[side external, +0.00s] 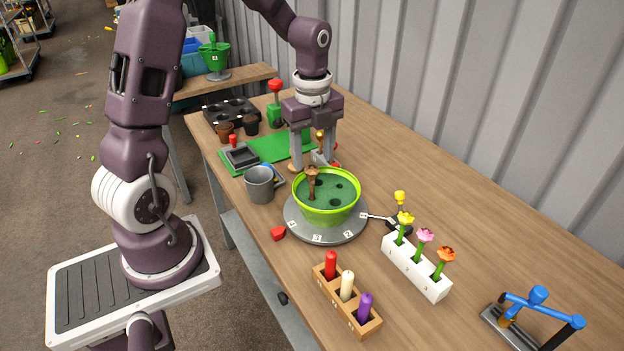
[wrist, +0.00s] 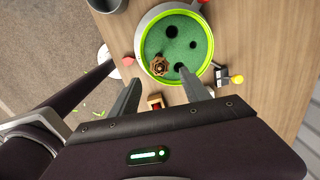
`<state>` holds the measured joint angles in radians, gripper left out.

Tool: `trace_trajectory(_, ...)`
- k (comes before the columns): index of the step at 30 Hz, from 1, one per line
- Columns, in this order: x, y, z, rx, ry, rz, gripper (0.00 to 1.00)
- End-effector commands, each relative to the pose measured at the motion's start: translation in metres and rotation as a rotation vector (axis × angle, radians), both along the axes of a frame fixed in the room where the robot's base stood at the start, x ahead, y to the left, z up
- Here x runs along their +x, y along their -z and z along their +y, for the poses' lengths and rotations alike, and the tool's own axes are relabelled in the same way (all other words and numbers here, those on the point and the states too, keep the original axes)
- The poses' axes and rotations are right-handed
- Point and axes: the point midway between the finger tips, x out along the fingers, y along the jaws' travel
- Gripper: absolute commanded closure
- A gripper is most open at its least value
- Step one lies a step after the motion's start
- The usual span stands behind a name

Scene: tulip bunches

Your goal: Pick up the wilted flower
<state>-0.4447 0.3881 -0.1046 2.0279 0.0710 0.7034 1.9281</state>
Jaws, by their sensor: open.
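The wilted flower (side external: 312,182) is brown with a drooping head. It stands in a hole of the dark green foam inside the lime-green pot (side external: 325,213). In the wrist view its brown head (wrist: 160,66) shows near the left side of the pot (wrist: 145,68), with several empty dark holes around it. My gripper (side external: 312,163) is open and empty, pointing down above the far side of the pot. In the wrist view the flower head lies just beyond and between my fingertips (wrist: 160,78). I see no contact with it.
The pot stands on a grey numbered turntable (side external: 296,222). A white block (side external: 412,268) with yellow, pink and orange flowers is at right. A wooden block (side external: 330,302) with colored pegs is in front.

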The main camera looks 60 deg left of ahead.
Motion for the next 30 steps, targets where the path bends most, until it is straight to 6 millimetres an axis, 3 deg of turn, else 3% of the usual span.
trace_trajectory(4,0.004,0.023,0.008,-0.015,0.094,0.024,0.45)
trace_trajectory(15,0.003,0.083,0.008,-0.015,0.096,0.026,0.45)
trace_trajectory(22,0.003,0.086,0.008,-0.014,0.095,0.021,0.45)
trace_trajectory(23,0.003,0.086,0.008,-0.014,0.095,0.021,0.47)
trace_trajectory(30,0.003,0.086,0.008,-0.014,0.094,0.021,0.94)
